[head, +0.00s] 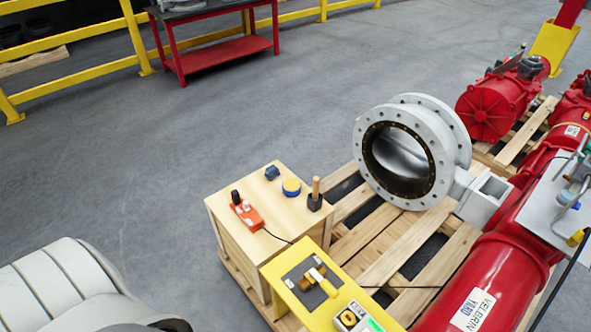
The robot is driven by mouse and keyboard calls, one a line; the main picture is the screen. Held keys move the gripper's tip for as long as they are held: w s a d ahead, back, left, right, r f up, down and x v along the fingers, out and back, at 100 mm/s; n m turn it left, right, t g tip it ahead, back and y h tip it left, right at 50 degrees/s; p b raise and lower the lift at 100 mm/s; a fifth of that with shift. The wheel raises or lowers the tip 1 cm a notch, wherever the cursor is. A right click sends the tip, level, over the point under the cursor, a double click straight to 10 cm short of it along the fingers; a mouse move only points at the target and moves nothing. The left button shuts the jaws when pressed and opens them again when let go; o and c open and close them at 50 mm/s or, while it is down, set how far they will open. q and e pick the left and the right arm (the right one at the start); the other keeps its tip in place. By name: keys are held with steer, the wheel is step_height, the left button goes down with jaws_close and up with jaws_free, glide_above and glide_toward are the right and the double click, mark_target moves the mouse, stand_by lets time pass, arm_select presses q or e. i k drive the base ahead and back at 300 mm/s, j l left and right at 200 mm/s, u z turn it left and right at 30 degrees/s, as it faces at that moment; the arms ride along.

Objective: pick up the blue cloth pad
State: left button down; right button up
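A small dark-blue object (272,172), which looks like the cloth pad, sits on the back left part of a wooden box top (233,192). It is too small to make out its fabric. A round yellow and blue item (291,187) lies just to its right, apart from it. My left arm shows at the bottom left, well to the left of and nearer than the box, but its gripper is not in view. My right gripper is not in view. Nothing touches the blue object.
On the box are an orange device (247,215) with a cable and a wooden-handled mallet (315,196). A yellow stand (285,290) holds a valve-like part in front. A flanged valve (408,150) and red actuators crowd the right. Open floor lies left of the box.

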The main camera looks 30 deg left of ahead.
mark_target(272, 172)
steer(key=k+j+z, duration=0.1)
steer(key=j+z, duration=0.2)
steer(key=z, duration=0.15)
steer(key=k+j+z, duration=0.2)
steer(key=z, duration=0.25)
steer(key=k+j+z, duration=0.2)
steer(key=z, duration=0.2)
steer(key=k+j+z, duration=0.1)
steer(key=z, duration=0.35)
steer(key=k+j+z, duration=0.2)
steer(key=z, duration=0.25)
steer(key=k+j+z, duration=0.15)
steer(key=z, duration=0.3)
steer(key=k+j+z, duration=0.15)
steer(key=z, duration=0.3)
steer(key=k+j+z, duration=0.2)
steer(key=k, duration=0.6)
steer(key=k+z, duration=0.2)
steer(key=k, duration=0.6)
steer(key=j, duration=0.1)
